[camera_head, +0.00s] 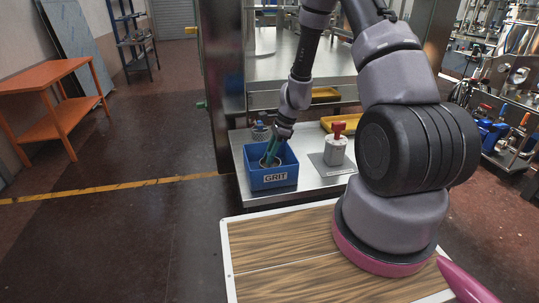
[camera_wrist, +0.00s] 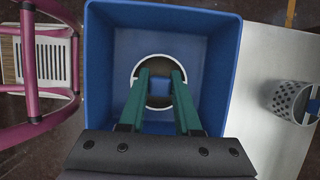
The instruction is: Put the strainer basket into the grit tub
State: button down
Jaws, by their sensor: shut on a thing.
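The blue grit tub (camera_head: 274,180), labelled GRIT, stands on the steel table. My gripper (camera_head: 270,160) reaches down into it. In the wrist view my gripper's green fingers (camera_wrist: 161,86) are shut on a small blue block at the middle of a round pale-rimmed thing (camera_wrist: 137,72). That thing is inside the tub's walls; whether it touches the floor I cannot tell. A grey perforated cylinder with a blue part, looking like a strainer basket (camera_head: 261,132), is outside the tub, behind it; it also shows in the wrist view (camera_wrist: 287,98) at the right.
A white block with a red knob (camera_head: 335,151) stands on a grey plate right of the tub. A yellow tray (camera_head: 342,123) lies behind it. A wood-topped surface (camera_head: 290,255) is in front. An orange table (camera_head: 50,100) stands far left.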

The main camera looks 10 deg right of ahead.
jog(key=c, duration=0.6)
grip_release()
jog(key=s+d+r+n+t, duration=0.1)
jog(key=s+r+n, duration=0.1)
jog(key=r, duration=0.9)
jog(key=s+d+r+n+t, duration=0.1)
jog(key=s+d+r+n, duration=0.1)
jog(key=r, duration=0.8)
jog(key=s+d+r+n+t, duration=0.1)
jog(key=s+r+n, duration=0.2)
jog(key=r, duration=0.8)
jog(key=s+d+r+n+t+h, duration=0.2)
jog(key=s+r+n+t, duration=0.2)
jog(key=s+r+n, duration=0.3)
jog(key=s+r, duration=0.5)
jog(key=s, duration=0.3)
jog(key=shift+s, duration=0.2)
